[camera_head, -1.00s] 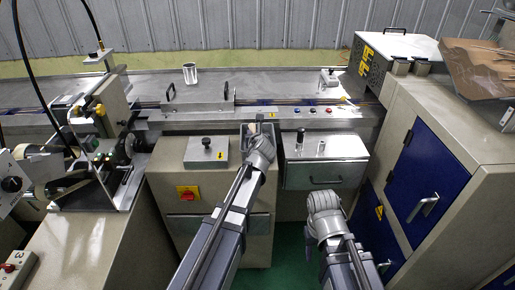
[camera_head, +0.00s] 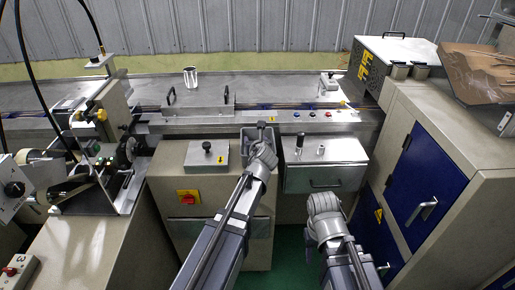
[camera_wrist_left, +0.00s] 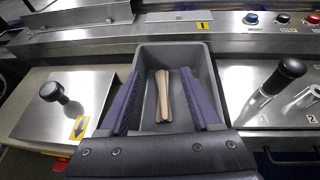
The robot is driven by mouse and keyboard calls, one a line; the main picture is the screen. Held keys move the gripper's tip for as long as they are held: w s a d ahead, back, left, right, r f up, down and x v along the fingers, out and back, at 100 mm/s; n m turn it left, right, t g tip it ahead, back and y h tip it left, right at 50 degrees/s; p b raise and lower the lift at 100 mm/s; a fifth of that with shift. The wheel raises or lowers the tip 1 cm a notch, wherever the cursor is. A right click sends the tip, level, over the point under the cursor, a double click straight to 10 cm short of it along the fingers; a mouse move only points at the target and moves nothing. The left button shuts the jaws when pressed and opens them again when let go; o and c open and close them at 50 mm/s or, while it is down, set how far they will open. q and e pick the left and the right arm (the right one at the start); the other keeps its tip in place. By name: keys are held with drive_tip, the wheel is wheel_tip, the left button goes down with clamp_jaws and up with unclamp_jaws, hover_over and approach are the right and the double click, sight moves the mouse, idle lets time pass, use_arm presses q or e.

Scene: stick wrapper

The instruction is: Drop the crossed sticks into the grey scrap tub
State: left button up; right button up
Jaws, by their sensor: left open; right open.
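The grey scrap tub (camera_head: 247,147) sits in the front of the machine bench, and its rim and walls show in the left wrist view (camera_wrist_left: 207,66). The crossed sticks (camera_wrist_left: 163,95) are pale wooden strips, close together at one end and slightly spread at the other. They appear inside the tub, between my left fingers as seen from the wrist. My left gripper (camera_wrist_left: 165,112) is open over the tub, with a dark finger on either side of the sticks. My right gripper (camera_head: 325,203) is lower, in front of the steel drawer; its fingertips are hard to make out.
A steel plate with a black knob (camera_head: 206,153) lies left of the tub. A steel drawer unit (camera_head: 325,177) with upright handles stands to its right. A blue-doored cabinet (camera_head: 425,185) stands at right, with a cardboard box (camera_head: 480,75) on top.

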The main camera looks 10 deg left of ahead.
use_arm(q)
drive_tip(key=p+v, duration=0.1)
drive_tip(key=v, duration=0.3)
drive_tip(key=shift+s+d+r, duration=0.1)
drive_tip(key=shift+s+d, duration=0.05)
drive_tip(key=shift+s, duration=0.2)
drive_tip(key=s+d+f+n+g+h, duration=0.1)
drive_tip(key=s+d+f+n+g, duration=0.3)
drive_tip(key=s+n, duration=0.5)
drive_tip(key=s+d+f+n+g+h+p, duration=0.1)
drive_tip(key=s+d+f+n+g, duration=0.3)
drive_tip(key=s+n, duration=0.5)
drive_tip(key=s+d+f+n+g+h, duration=0.1)
drive_tip(key=s+d+f+n+g, duration=0.3)
drive_tip(key=s+n, duration=0.5)
drive_tip(key=shift+s+d+n+g+h, duration=0.3)
drive_tip(key=shift+d+n+h, duration=0.1)
drive_tip(key=shift+d, duration=0.2)
